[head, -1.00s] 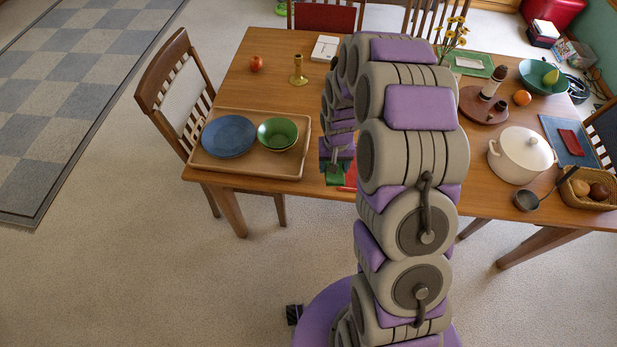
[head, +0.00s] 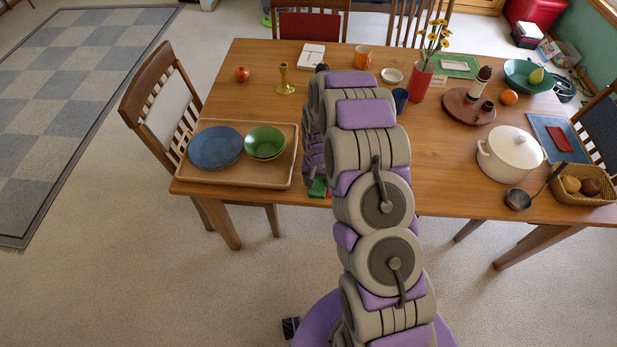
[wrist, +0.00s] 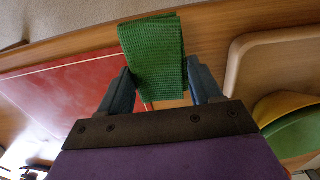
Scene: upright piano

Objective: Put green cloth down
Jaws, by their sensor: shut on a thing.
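The green cloth (wrist: 154,57) is folded and sits between the two fingers of my gripper (wrist: 160,88) in the wrist view. The gripper is shut on it. In the head view a small part of the green cloth (head: 318,188) shows at the table's front edge, to the right of the wooden tray. My arm hides most of the gripper there. I cannot tell whether the cloth touches the table top.
The wooden tray (head: 282,182) with a blue plate (head: 214,147) and green bowls (head: 265,142) lies close on the left. A red flat thing (wrist: 70,95) lies beside the gripper in the wrist view. A white pot (head: 510,155) and ladle (head: 518,199) stand to the right.

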